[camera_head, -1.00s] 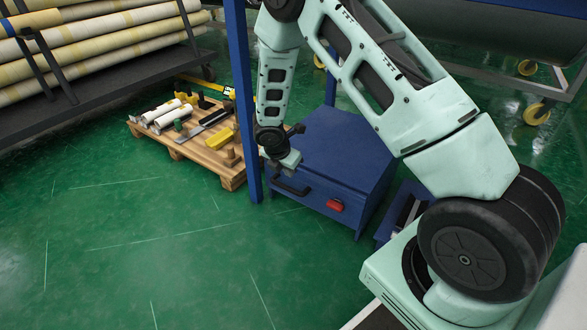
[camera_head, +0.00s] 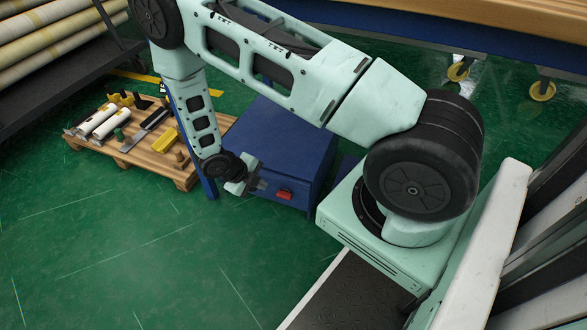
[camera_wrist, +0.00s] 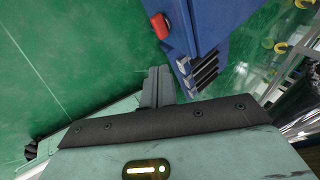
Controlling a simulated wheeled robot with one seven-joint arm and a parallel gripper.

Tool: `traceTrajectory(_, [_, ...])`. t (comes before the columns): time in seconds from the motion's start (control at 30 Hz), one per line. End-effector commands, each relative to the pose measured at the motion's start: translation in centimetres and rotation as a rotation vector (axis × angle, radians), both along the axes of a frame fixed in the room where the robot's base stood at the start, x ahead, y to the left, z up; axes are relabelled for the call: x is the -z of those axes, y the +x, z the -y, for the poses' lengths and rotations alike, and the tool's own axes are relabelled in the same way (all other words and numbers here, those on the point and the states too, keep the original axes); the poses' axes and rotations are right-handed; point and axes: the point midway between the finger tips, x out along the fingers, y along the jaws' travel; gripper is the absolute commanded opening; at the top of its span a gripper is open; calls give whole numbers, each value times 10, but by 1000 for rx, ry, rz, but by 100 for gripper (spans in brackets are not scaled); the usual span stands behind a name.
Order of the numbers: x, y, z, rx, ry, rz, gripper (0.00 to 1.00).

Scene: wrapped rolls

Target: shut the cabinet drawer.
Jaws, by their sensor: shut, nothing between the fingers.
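The blue cabinet (camera_head: 280,135) stands on the green floor, with a red part (camera_head: 285,194) on its front. It also shows in the wrist view, with its blue side (camera_wrist: 200,22) and the red part (camera_wrist: 160,26). I cannot tell how far the drawer is open. My gripper (camera_head: 260,185) is shut and empty, close to the cabinet's front and left of the red part. In the wrist view its closed fingers (camera_wrist: 156,86) point toward the cabinet. The drawer handle is not clearly visible; whether I touch the front is unclear.
A wooden pallet (camera_head: 160,160) with tools and white rolls lies left of the cabinet. A blue post (camera_head: 208,188) stands between them. A rack of wrapped rolls (camera_head: 60,38) is at the upper left. The green floor (camera_head: 120,250) in front is clear.

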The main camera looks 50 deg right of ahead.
Motion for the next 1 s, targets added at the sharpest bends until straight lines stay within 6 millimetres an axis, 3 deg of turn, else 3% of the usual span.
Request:
traceTrajectory(0.1, [-6, -22, 1, -176, -4, -155, 0])
traceTrajectory(0.37, [6, -35, 7, -295, -2, -257, 0])
traceTrajectory(0.87, [84, -53, 60, -291, -2, -255, 0])
traceTrajectory(1.0, [82, -44, 80, -287, -1, -249, 0])
